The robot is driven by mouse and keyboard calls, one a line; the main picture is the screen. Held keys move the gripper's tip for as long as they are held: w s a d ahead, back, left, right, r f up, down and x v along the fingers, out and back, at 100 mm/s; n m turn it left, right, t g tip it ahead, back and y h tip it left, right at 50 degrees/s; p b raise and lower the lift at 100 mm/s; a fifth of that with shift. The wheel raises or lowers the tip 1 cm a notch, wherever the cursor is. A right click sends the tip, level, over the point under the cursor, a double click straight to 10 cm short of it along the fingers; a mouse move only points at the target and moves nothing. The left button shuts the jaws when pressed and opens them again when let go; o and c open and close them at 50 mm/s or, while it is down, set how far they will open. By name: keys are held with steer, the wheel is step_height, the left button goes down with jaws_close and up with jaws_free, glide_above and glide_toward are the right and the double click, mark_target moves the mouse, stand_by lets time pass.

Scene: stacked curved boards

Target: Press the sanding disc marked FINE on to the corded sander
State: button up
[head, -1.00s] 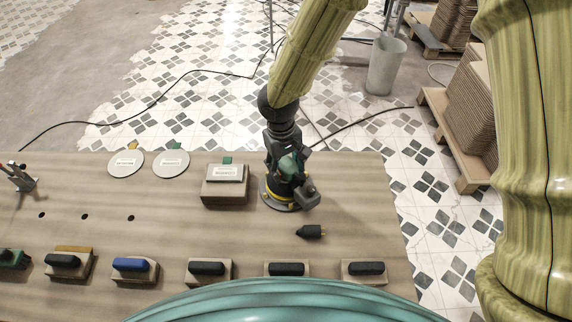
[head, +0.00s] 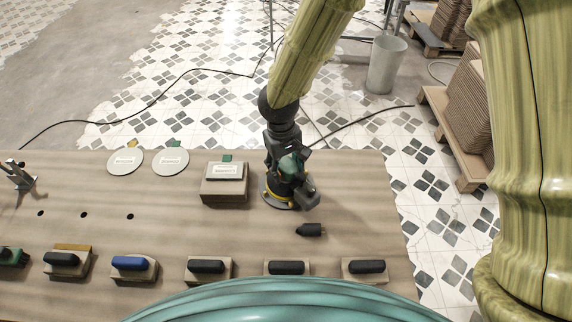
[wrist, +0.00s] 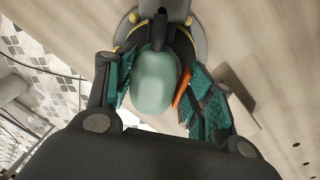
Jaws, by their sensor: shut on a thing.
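The corded sander (head: 292,166) has a pale green rounded top and a dark body. It stands near the table's right end, over a round grey plate (head: 273,199) with yellow marks at its edge. My gripper (head: 287,161) is shut around the sander's green top, with a finger on each side in the wrist view (wrist: 154,88). Two flat grey discs lie at the back left, one with a yellow tab (head: 125,162) and one with a green tab (head: 171,162). Another labelled pad with a green tab (head: 226,171) sits on a block. The label words are too small to read. The sander's underside is hidden.
A short dark plug-like piece (head: 311,230) lies in front of the sander. Several sanding blocks with handles, one blue (head: 130,263), line the front edge. A metal clamp (head: 19,177) stands at the far left. A cord (head: 362,122) runs across the floor behind the table.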

steer(key=shift+f, duration=0.25)
stand_by(0.8)
steer(key=shift+r, duration=0.15)
steer(key=shift+r+p, duration=2.95)
steer(key=shift+r, duration=0.95)
steer(key=shift+d, duration=0.1)
